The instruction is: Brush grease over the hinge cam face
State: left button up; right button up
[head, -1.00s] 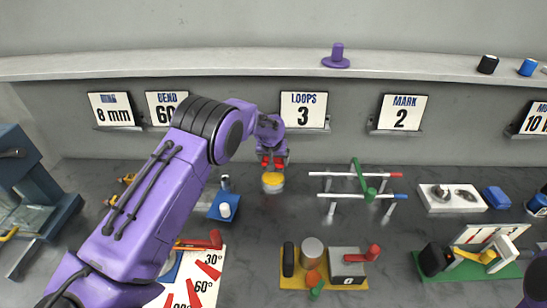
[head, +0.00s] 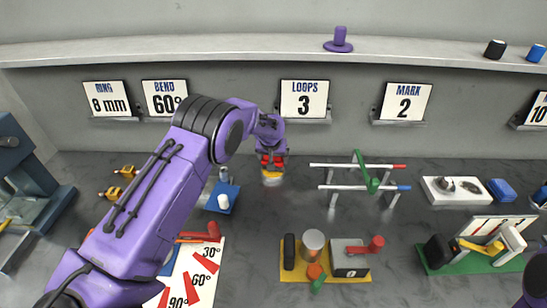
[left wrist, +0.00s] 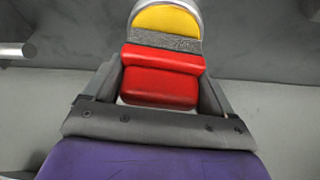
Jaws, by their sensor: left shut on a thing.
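A green-based fixture (head: 440,268) with a black block and yellow and white parts stands at the lower right. I cannot tell which part is a hinge cam face. My right gripper is out of view.
A blue tray (head: 232,206) with small pieces lies left of the pot. A rack with two rods (head: 350,188) stands to its right. A yellow-based fixture (head: 293,275) is in front. A white plate (head: 434,198) lies farther right. Bare bench surrounds the pot's front.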

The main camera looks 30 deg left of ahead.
pick_arm(q)
jog(key=shift+f, duration=0.5)
dwell(0.3)
dwell(1.0)
notch_tip(320, 180, up, 7)
jog(key=p, duration=0.5)
dwell(0.7)
